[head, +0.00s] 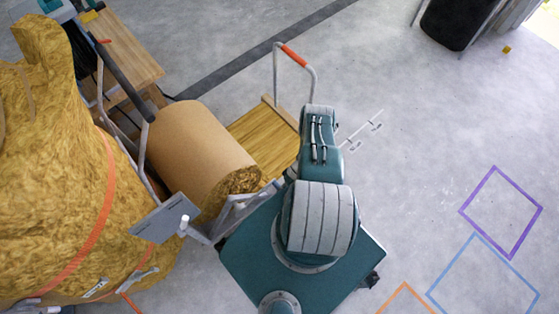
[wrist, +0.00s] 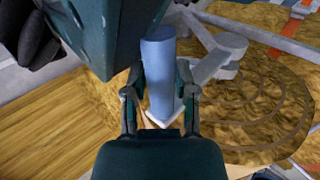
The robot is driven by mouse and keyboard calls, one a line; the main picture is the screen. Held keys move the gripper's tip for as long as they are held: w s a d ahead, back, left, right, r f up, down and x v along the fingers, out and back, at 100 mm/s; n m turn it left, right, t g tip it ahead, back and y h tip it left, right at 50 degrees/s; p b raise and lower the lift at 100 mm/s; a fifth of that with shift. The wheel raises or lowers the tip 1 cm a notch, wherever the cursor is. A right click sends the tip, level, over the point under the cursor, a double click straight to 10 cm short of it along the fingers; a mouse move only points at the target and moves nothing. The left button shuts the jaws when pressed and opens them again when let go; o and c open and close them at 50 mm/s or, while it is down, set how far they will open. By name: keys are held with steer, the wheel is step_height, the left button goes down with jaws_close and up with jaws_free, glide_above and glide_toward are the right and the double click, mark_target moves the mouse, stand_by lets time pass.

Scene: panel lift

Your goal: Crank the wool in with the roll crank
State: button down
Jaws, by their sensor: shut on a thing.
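The roll crank's handle (wrist: 158,50) is a pale blue-grey upright cylinder in the middle of the wrist view. My gripper (wrist: 160,80) has one finger on each side of it and is shut on it. The light grey crank arm (wrist: 212,62) runs right of the handle, in front of the wool roll's spiral end (wrist: 255,105). In the head view the wool roll (head: 195,150), brown and paper-faced, lies left of my arm. Its woolly end (head: 238,187) faces my arm. In that view my arm hides my gripper and most of the crank.
A large mass of yellow-brown wool (head: 55,150) with orange straps fills the left side. A wooden-decked cart (head: 262,135) with a red-gripped push bar (head: 293,55) stands behind the roll. Floor at right is open.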

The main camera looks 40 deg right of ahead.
steer(key=shift+d+f, duration=0.15)
steer(key=shift+d, duration=0.2)
steer(key=shift+c, duration=2.1)
jaws_free()
steer(key=shift+d, duration=0.1)
steer(key=v, duration=1.2)
